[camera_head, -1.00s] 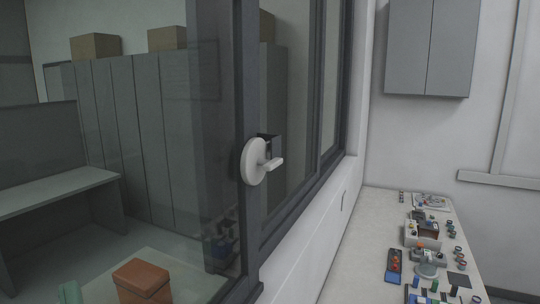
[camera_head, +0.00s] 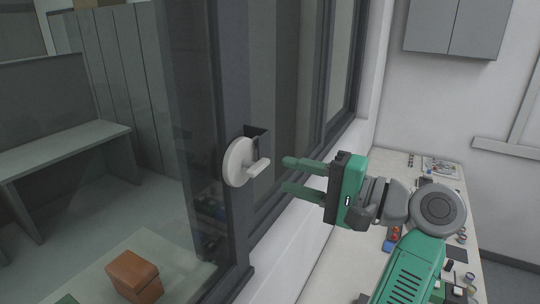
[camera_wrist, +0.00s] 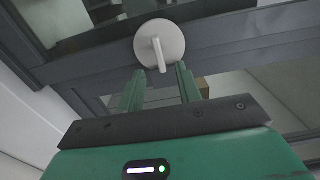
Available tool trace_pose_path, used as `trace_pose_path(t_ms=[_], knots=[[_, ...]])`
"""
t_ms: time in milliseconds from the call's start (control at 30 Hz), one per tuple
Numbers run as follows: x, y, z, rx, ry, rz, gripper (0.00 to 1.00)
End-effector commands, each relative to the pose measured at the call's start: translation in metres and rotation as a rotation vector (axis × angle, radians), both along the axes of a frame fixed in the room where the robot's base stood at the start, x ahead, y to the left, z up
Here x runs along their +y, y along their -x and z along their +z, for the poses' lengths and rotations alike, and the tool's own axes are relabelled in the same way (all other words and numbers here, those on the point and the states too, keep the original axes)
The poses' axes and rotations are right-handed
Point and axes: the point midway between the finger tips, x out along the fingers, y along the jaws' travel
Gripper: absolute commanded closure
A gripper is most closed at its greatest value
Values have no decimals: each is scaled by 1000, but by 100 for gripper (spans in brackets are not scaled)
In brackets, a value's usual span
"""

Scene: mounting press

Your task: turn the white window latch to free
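The white window latch (camera_head: 238,162) is a round disc with a short lever sticking out, mounted on the dark grey window frame. In the wrist view the latch (camera_wrist: 160,42) is straight ahead of my gripper, with its lever pointing down in the picture toward the gap between the fingers. My gripper (camera_head: 286,175) is green, with its two fingers apart and nothing between them. It is to the right of the latch with its fingertips pointing at it, close to the lever but apparently not touching. In the wrist view the fingers (camera_wrist: 160,72) stand either side of the lever's line.
The dark window frame (camera_head: 236,100) with glass panes surrounds the latch. A white workbench (camera_head: 395,160) with several small items lies below my arm at right. A grey wall cabinet (camera_head: 458,25) hangs at upper right. A reddish-brown box (camera_head: 134,276) is at lower left.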

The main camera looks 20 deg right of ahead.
Motion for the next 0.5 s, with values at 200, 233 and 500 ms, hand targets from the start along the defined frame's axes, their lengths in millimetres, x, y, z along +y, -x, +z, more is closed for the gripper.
trace_pose_path(t_ms=[200,233,500], knots=[[25,-32,2,2,0,3,65],[29,-36,2,2,1,2,65],[45,-59,0,0,4,-1,65]])
